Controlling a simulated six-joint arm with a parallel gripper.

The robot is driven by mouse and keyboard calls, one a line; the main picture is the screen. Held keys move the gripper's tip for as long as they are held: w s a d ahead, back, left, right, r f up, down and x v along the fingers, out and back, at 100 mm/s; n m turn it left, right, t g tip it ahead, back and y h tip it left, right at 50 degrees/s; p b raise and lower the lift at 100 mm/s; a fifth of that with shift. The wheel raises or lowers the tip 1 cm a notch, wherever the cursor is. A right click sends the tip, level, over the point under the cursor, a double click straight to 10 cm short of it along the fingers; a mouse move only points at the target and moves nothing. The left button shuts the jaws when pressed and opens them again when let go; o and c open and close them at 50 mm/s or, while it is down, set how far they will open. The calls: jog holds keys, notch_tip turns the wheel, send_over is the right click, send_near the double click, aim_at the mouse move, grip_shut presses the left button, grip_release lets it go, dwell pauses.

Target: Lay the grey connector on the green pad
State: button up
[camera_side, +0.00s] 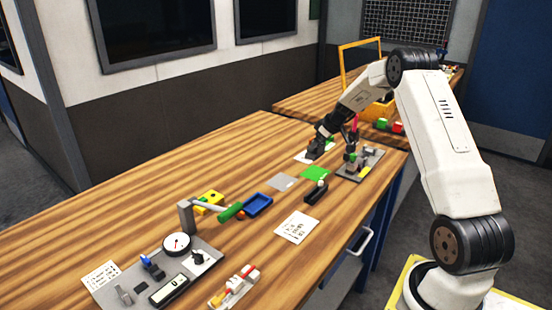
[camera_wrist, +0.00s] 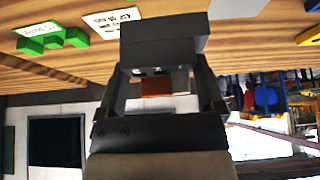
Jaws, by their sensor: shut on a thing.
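The grey connector (camera_side: 316,149) is a dark grey block at the end of my gripper (camera_side: 325,133), just above a white sheet. In the wrist view the grey connector (camera_wrist: 160,42) spans the fingertips of my gripper (camera_wrist: 165,72), which is shut on it. The green pad (camera_side: 315,173) lies flat on the wooden table, nearer the side camera than my gripper and apart from the connector. Its top looks bare. The connector's far side is hidden.
A grey fixture (camera_side: 360,165) with small parts stands right of the green pad. A black block (camera_side: 316,193) with a knob is in front of it; a grey pad (camera_side: 283,182) lies to its left. A blue tray (camera_side: 258,204) is further left. The table's far left is clear.

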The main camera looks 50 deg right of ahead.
aim_at(322, 152)
jog(key=shift+d, duration=0.2)
jog(key=shift+f, duration=0.15)
jog(key=shift+f, duration=2.65)
jog(key=shift+f, duration=0.75)
dwell(0.5)
jog(key=o, duration=0.9)
jog(key=shift+r, duration=3.5)
jog(key=shift+a, duration=0.1)
